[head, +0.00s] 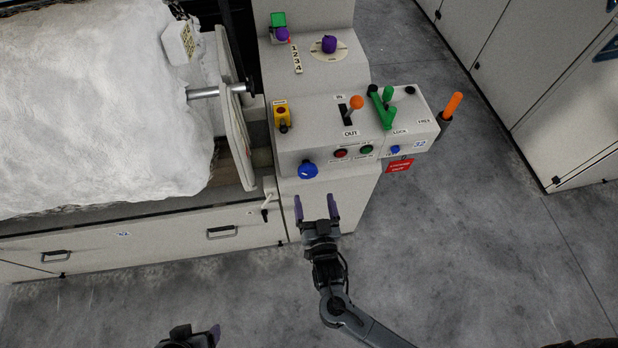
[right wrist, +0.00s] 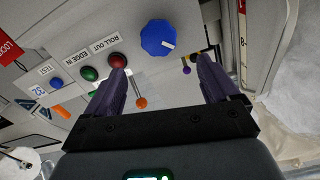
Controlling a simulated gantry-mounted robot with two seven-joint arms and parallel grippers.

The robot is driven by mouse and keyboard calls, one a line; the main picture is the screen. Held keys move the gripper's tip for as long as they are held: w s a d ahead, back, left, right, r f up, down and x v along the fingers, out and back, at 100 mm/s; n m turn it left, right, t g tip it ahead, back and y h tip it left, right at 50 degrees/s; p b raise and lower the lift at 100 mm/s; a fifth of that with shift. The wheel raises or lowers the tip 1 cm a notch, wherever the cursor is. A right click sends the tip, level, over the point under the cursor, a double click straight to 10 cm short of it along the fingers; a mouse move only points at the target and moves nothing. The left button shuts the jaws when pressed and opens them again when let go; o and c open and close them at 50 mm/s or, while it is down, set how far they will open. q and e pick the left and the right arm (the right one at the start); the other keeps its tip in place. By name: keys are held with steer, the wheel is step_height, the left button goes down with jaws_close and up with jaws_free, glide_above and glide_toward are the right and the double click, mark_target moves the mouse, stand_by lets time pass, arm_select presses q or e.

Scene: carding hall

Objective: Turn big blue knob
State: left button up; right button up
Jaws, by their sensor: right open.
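The big blue knob (head: 308,170) is on the lower left of the control panel's front face. It also shows in the right wrist view (right wrist: 158,38), with a white pointer mark, just beyond and between my fingertips. My right gripper (head: 315,204) is open and empty, just below the knob in the head view. Its purple fingers also show in the right wrist view (right wrist: 160,72), apart from the knob. My left gripper (head: 196,338) is cut off at the bottom edge of the head view, with one purple fingertip showing; its opening is unclear.
Red (head: 340,153) and green (head: 366,149) buttons sit right of the knob. White fibre (head: 90,100) lies left. The grey floor (head: 470,260) is open at right.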

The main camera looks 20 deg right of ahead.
mark_target(308, 175)
steer(key=x, duration=0.3)
steer(key=b+x, duration=0.1)
steer(key=x, duration=0.2)
steer(key=f+b+x, duration=0.1)
steer(key=x, duration=0.2)
arm_select(q)
steer(key=shift+f, duration=1.5)
arm_select(e)
steer(key=shift+x, duration=0.85)
steer(key=shift+a, duration=0.1)
steer(key=shift+c, duration=0.5)
steer(key=c, duration=0.9)
arm_select(q)
steer(key=shift+a, duration=0.2)
arm_select(e)
steer(key=shift+c, duration=0.2)
